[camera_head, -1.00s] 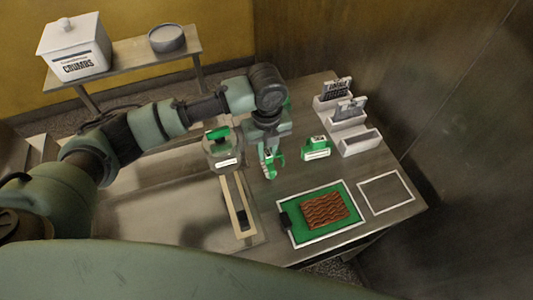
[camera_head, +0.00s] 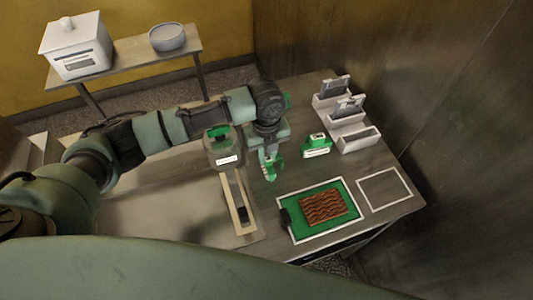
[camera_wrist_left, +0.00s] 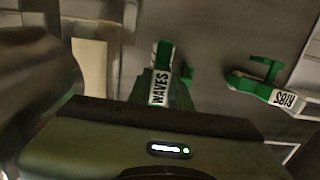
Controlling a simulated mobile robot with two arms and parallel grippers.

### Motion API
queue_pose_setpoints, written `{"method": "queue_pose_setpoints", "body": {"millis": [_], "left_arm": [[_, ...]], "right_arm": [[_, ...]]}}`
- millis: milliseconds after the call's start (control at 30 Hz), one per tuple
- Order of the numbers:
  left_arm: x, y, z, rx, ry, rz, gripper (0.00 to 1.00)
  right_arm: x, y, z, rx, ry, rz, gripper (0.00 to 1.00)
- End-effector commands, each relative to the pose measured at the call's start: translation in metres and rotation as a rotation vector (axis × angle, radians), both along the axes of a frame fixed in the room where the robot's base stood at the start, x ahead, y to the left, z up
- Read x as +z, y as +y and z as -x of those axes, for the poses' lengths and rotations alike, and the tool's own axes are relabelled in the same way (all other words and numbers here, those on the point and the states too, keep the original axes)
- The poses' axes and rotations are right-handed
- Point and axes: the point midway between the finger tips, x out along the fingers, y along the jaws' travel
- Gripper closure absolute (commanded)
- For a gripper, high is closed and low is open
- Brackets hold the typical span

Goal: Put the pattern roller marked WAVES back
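The WAVES roller (camera_head: 268,168) is green with a white label and hangs under my left gripper (camera_head: 267,150) in the head view. In the left wrist view the WAVES roller (camera_wrist_left: 160,86) stands just beyond the gripper body, its label readable. The gripper appears shut on it; the fingertips are largely hidden. A second green roller, marked RIBS (camera_wrist_left: 275,94), sits apart to the right; it also shows on the table in the head view (camera_head: 316,146). A pale stepped rack (camera_head: 358,139) stands at the back right, with grey panels in it. My right gripper is not in view.
A green mat (camera_head: 293,208) with a white border carries a brown wavy-patterned slab (camera_head: 322,207). A white outlined square (camera_head: 384,189) beside it is empty. A jar with a green top (camera_head: 222,152) and a pale frame (camera_head: 230,196) lie left of the gripper. A metal wall bounds the right.

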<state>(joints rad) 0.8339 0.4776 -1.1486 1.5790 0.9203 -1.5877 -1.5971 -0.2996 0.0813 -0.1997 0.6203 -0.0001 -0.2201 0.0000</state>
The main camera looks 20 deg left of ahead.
Motion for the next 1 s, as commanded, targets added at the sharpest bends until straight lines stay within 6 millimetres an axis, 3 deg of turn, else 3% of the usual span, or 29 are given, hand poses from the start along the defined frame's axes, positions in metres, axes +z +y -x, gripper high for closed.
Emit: {"method": "queue_pose_setpoints", "body": {"millis": [33,67,100,533,667,1000], "left_arm": [[-0.011,0.002,0.007,-0.001,0.021,-0.009,0.69],[-0.011,0.002,0.008,-0.001,0.021,-0.010,0.61],[-0.011,0.002,0.008,-0.001,0.022,-0.009,0.59],[-0.004,0.003,0.008,0.000,0.024,-0.010,0.59],[0.014,0.002,0.006,-0.002,0.018,-0.007,0.59],[0.092,0.000,0.004,-0.002,0.010,-0.003,0.59]], "right_arm": [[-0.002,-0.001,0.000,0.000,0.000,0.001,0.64],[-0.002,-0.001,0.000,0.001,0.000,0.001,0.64],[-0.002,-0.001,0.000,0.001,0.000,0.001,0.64],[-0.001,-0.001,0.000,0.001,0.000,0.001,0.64],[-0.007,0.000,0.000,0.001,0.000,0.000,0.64],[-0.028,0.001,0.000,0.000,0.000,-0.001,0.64]]}}
